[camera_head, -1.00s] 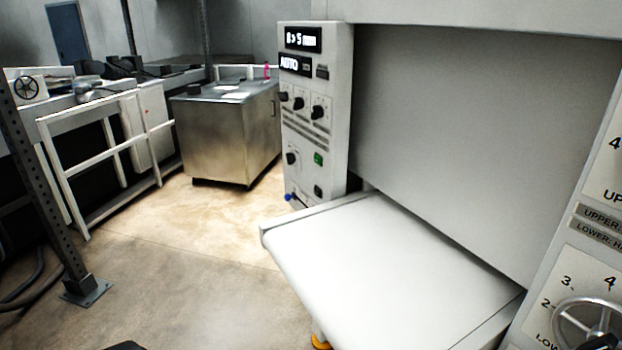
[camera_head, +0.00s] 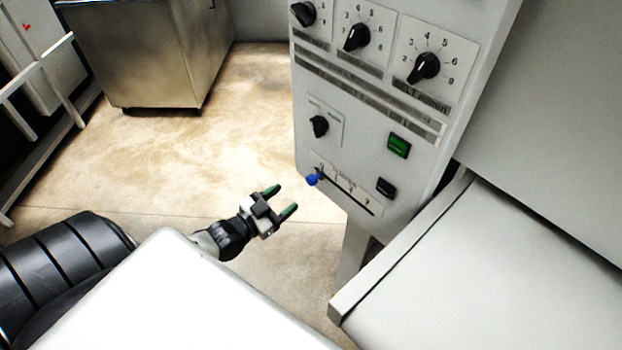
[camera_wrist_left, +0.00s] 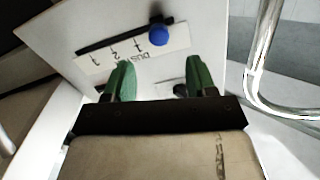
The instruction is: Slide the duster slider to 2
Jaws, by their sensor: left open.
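The duster slider's blue knob (camera_head: 312,180) sits at the left end of its slot on the lower part of the white control panel (camera_head: 320,100). The slot and its printed number scale run down to the right from the knob. In the left wrist view the blue knob (camera_wrist_left: 158,35) is at the end of the slot away from the printed 2, ahead of the fingers. My left gripper (camera_head: 283,199) is open and empty, with green fingertips, a little left of and below the knob. It also shows in the left wrist view (camera_wrist_left: 158,80). My right gripper is not in view.
Above the slider are a black rotary knob (camera_head: 319,126), a green button (camera_head: 398,145) and a black switch (camera_head: 386,187). A white conveyor bed (camera_head: 500,280) juts out at the right. A steel cabinet (camera_head: 150,55) stands behind on open floor.

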